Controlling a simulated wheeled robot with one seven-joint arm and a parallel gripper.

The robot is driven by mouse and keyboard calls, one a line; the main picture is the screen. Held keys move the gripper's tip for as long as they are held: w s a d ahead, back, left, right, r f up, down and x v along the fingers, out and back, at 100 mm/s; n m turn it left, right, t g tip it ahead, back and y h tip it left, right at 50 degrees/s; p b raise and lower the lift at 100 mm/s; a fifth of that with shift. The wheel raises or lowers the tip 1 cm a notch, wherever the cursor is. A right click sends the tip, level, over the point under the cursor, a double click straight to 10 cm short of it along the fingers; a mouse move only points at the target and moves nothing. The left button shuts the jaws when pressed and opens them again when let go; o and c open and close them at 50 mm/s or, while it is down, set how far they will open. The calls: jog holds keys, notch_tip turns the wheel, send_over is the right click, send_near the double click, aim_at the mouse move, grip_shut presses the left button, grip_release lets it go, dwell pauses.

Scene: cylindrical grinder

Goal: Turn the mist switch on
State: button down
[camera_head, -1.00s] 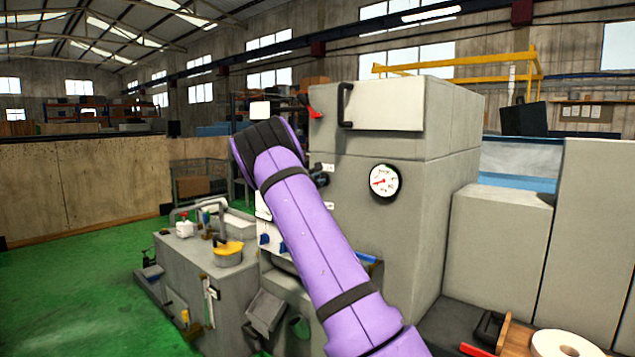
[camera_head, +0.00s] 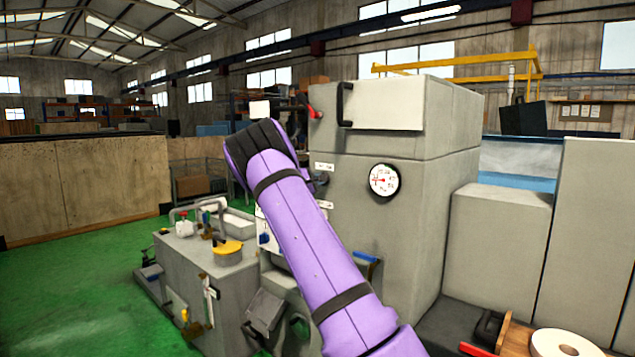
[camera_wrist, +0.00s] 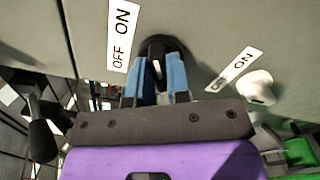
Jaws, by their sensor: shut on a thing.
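In the wrist view, my gripper (camera_wrist: 158,76) has its two blue fingers closed on either side of a black switch (camera_wrist: 156,48) on the grey machine panel. A white OFF/ON label (camera_wrist: 122,36) is beside this switch. A second OFF/ON label (camera_wrist: 233,69) is to the right, near a pale round knob (camera_wrist: 257,88). I cannot read which switch is the mist switch, nor tell the held switch's setting. A dark knob (camera_head: 320,179) shows on the machine (camera_head: 395,235) just right of the arm.
A round gauge (camera_head: 384,180) is on the machine front, below a black handle (camera_head: 345,105). A red-ended lever (camera_head: 314,113) is at the machine's upper left. A grey tank unit (camera_head: 205,285) stands at lower left. The green floor (camera_head: 75,290) is clear on the left.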

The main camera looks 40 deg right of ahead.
jog(key=c, duration=1.1)
grip_release()
jog(key=a, duration=0.7)
jog(key=s+a, duration=0.1)
jog(key=a, duration=0.2)
jog(key=shift+a, duration=0.4)
jog(key=shift+w, duration=0.1)
